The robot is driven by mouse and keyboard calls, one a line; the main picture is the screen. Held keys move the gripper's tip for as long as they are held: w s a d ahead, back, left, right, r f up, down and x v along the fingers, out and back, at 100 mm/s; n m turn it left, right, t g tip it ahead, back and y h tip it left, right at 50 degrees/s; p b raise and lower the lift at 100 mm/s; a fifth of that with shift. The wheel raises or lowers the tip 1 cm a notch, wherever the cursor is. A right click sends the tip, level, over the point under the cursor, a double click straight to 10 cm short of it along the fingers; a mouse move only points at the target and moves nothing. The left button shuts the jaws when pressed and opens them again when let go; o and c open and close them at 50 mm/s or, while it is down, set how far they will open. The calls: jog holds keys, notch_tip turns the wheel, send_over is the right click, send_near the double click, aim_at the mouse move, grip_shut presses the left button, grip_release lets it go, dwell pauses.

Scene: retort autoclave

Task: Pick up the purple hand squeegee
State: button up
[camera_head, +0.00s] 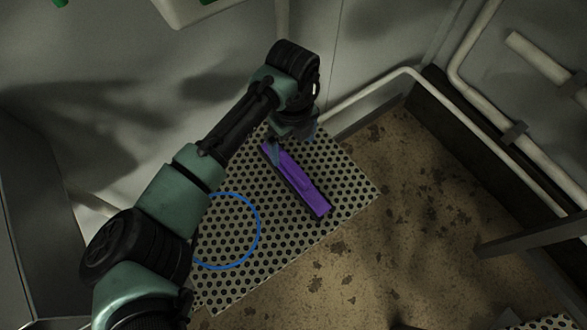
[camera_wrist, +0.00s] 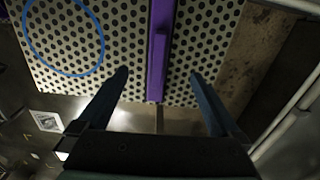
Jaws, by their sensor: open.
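The purple hand squeegee (camera_head: 300,184) lies on a perforated plate (camera_head: 345,190) in the head view, slanting from upper left to lower right. In the wrist view the squeegee (camera_wrist: 158,60) runs upright through the middle of the picture. My gripper (camera_head: 277,152) is over the squeegee's upper left end in the head view. In the wrist view my gripper (camera_wrist: 160,75) has its two fingers spread wide, one on each side of the squeegee, with clear gaps. How high the fingertips are above the plate is hard to tell.
A blue ring (camera_head: 258,229) lies on the plate left of the squeegee. A pale pipe rail (camera_head: 365,90) runs behind the plate and along the right. A wall stands close behind my arm. Stained floor (camera_head: 400,230) lies open at the right.

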aim_at(294, 163)
notch_tip(294, 163, down, 7)
jog(key=shift+d+f+b, duration=0.1)
jog(key=shift+f+b, duration=0.05)
jog(key=shift+b, duration=0.75)
jog(key=shift+s+f+b, duration=0.15)
jog(key=shift+f+b, duration=0.05)
jog(key=shift+f, duration=0.7)
jog(key=shift+s+f+b, duration=0.2)
jog(key=shift+f, duration=0.75)
jog(key=shift+s+f+b, duration=0.15)
jog(key=shift+f+b, duration=0.05)
jog(key=shift+f, duration=0.7)
jog(key=shift+c, duration=0.2)
jog(key=shift+r, duration=0.1)
grip_shut()
